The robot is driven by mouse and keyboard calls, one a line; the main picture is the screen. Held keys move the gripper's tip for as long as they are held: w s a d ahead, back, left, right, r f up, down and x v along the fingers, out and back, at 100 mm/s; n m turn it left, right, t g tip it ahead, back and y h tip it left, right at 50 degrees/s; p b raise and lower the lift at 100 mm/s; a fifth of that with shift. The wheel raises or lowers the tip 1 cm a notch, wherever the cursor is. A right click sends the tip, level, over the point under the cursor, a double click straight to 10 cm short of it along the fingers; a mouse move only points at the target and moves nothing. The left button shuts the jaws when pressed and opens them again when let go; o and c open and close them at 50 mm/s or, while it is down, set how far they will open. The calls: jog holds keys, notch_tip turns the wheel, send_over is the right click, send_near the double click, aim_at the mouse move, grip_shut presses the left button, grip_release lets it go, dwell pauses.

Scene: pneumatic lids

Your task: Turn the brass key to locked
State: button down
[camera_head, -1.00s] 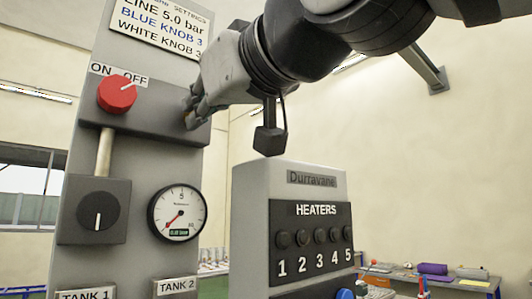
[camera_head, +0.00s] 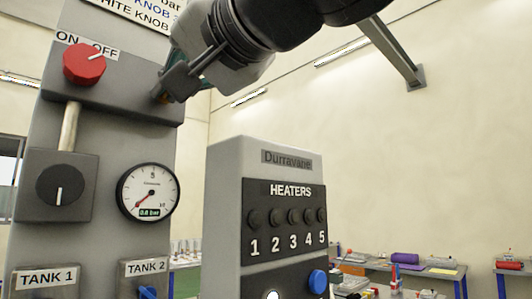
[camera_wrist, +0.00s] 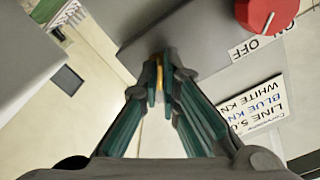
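The brass key (camera_wrist: 159,73) shows as a small yellow piece between my fingertips in the wrist view, at the side of the grey box that carries the red knob. My gripper (camera_wrist: 160,82) has its green-sided fingers closed on the key from both sides. In the head view my gripper (camera_head: 160,94) is at the right part of that grey box (camera_head: 120,85), and the key is mostly hidden by the fingers. I cannot read any lock marking or the key's turn angle.
The red knob (camera_head: 84,63) with ON and OFF labels sits left of my gripper. Below are a black knob (camera_head: 60,185) and a round gauge (camera_head: 148,191). A grey heater cabinet (camera_head: 225,200) stands to the right, under my arm. Benches with items are behind.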

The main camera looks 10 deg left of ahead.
jog(key=shift+m, duration=0.8)
jog(key=shift+f, duration=0.1)
jog(key=c, duration=1.8)
grip_release()
jog(key=shift+w, duration=0.1)
jog(key=v, duration=1.2)
